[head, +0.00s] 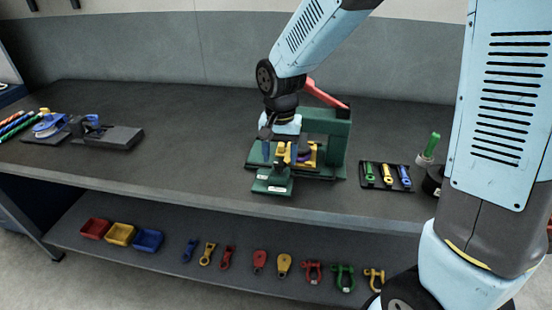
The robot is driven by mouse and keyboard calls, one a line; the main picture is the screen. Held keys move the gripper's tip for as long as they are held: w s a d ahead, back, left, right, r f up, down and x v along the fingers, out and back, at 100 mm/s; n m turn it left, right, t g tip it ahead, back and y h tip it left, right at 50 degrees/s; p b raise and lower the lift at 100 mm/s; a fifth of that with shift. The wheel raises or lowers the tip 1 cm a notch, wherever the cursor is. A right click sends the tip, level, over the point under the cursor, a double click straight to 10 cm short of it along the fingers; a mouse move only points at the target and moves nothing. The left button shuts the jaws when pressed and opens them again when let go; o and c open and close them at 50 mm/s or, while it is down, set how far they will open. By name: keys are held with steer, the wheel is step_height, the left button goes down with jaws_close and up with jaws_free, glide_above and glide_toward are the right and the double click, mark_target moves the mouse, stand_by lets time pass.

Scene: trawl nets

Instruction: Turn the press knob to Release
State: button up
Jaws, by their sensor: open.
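The green press (325,130) stands on the dark bench, with a red lever (325,94) at its top and yellow parts (312,155) in its middle. A low green block (271,184) with small pale labels sits at its front left. My gripper (284,155) points down over the front of the press, just above this block. It is open, with its fingers apart. The knob is not clearly made out; it may be hidden by or between the fingers. The label wording is too small to read, and contact cannot be told.
A black tray (387,188) with green, yellow and blue tools lies right of the press, near a green-handled item (430,148). A dark fixture (108,137) stands at left. The bench between is clear. Bins (148,240) and several shackles sit on the lower shelf.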

steer(key=shift+f, duration=0.9)
